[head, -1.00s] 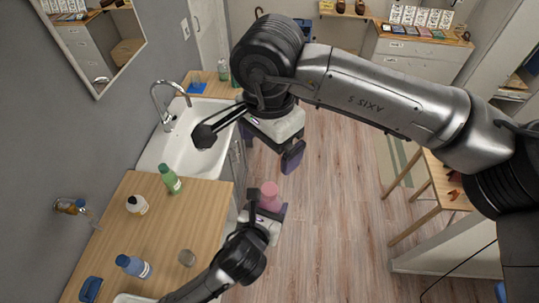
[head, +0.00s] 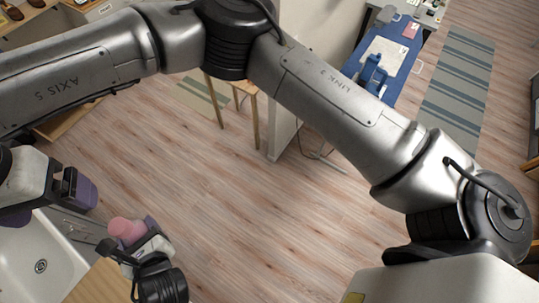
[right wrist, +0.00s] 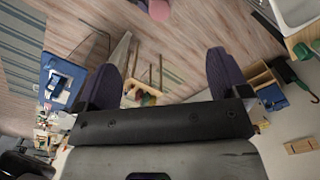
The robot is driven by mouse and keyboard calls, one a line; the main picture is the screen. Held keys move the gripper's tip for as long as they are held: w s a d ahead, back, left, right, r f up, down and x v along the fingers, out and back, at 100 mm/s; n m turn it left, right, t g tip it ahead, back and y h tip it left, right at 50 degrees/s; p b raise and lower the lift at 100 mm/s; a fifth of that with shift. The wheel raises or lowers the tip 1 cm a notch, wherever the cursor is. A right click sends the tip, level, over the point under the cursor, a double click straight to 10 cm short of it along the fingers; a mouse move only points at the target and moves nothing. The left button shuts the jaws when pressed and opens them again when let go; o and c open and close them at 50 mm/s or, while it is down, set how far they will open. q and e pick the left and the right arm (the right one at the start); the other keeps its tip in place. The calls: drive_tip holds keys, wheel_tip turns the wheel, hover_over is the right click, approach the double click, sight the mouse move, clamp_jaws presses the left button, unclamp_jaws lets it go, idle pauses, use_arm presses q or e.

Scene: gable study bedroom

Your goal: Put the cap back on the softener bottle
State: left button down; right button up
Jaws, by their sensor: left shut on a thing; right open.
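My left gripper (head: 134,242) is low in the head view and shut on a rounded pink object (head: 125,228). I cannot tell whether this is the cap or part of the softener bottle. The pink object also shows at the top edge of the right wrist view (right wrist: 158,9), cut off by the frame. My right gripper (head: 76,188) is at the left edge of the head view, up and left of the pink object and apart from it. In the right wrist view its two purple fingers stand wide apart with nothing between them (right wrist: 168,74).
The white sink (head: 38,255) and a wooden counter corner (head: 95,285) are at lower left. Wooden floor (head: 270,210) lies open in the middle. A small wooden table (head: 254,105) and a blue desk (head: 405,80) stand beyond. My arm crosses the upper view.

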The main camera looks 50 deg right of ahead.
drive_tip(key=s+a+f+g+y, duration=0.4)
drive_tip(key=s+a+y, duration=0.1)
drive_tip(key=s+a, duration=0.15)
drive_tip(key=s+a+r+m+g+y, duration=0.4)
drive_tip(key=s+r+m+g+y, duration=0.15)
drive_tip(key=y, duration=0.65)
drive_tip(key=w+d+f+m+t, duration=0.2)
drive_tip(key=w+d+m+t, duration=0.45)
drive_tip(key=m+t, duration=0.9)
drive_tip(key=w+d+f+m+t, duration=0.3)
drive_tip(key=w+d+m+t, duration=0.3)
drive_tip(key=m+t, duration=0.95)
drive_tip(key=d+f+m+g+h, duration=0.4)
drive_tip(key=d+f+m+h, duration=0.85)
drive_tip(key=f+m, duration=0.35)
drive_tip(key=s+d+f+m+g+h, duration=0.4)
drive_tip(key=s+d+f+m+g, duration=0.35)
drive_tip(key=s+f, duration=0.55)
drive_tip(key=s+d+f+m+g, duration=0.1)
drive_tip(key=s+d+f+g, duration=0.1)
drive_tip(key=s, duration=0.4)
drive_tip(key=s+d+f+m+g, duration=0.1)
drive_tip(key=s+d+f+g, duration=0.2)
drive_tip(key=s, duration=0.4)
wheel_tip(320, 180, down, 2)
drive_tip(key=shift+f+m+g, duration=0.1)
drive_tip(key=shift+m+g, duration=0.2)
drive_tip(key=shift+g, duration=0.4)
drive_tip(key=shift+s+h, duration=0.1)
drive_tip(key=shift+h, duration=0.15)
